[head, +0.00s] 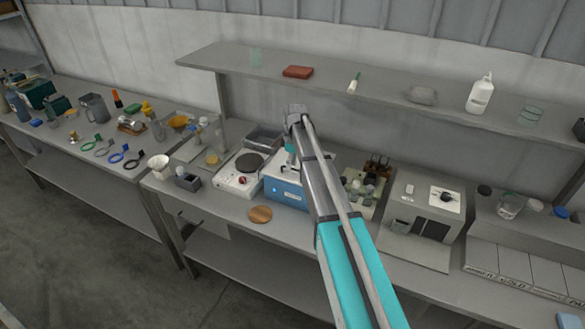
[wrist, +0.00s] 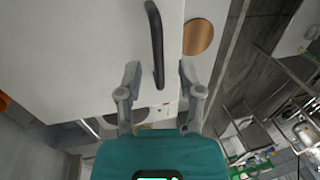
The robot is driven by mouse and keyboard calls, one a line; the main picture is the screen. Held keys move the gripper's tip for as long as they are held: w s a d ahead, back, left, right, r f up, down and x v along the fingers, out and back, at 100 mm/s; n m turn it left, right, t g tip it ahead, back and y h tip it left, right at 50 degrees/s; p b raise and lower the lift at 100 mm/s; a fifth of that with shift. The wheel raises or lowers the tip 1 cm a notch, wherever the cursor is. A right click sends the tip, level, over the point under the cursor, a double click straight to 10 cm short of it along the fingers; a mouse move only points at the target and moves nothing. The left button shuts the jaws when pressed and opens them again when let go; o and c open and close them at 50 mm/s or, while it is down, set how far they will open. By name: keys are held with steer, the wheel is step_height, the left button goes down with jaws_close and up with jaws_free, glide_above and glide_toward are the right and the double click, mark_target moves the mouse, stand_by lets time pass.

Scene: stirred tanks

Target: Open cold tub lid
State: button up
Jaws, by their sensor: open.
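The cold tub appears to be the blue-fronted box with a pale top (head: 286,192) on the bench in the head view, partly covered by my arm. In the wrist view a broad white surface, which looks like its lid (wrist: 95,50), fills the upper left. A dark bar handle (wrist: 154,35) runs along it. My gripper (wrist: 160,70) is open, with one finger on each side of the handle's near end. I see no finger closed on the handle, and cannot tell the height gap. The lid looks shut. In the head view my arm hides most of the gripper.
A round wooden disc (head: 261,214) lies on the bench in front of the tub. A white hotplate (head: 238,180) stands close to its left, and a rack of small items (head: 361,190) to its right. A shelf (head: 390,92) runs above the back of the bench.

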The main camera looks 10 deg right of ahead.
steer(key=shift+f, duration=0.2)
jaws_close()
stand_by(0.3)
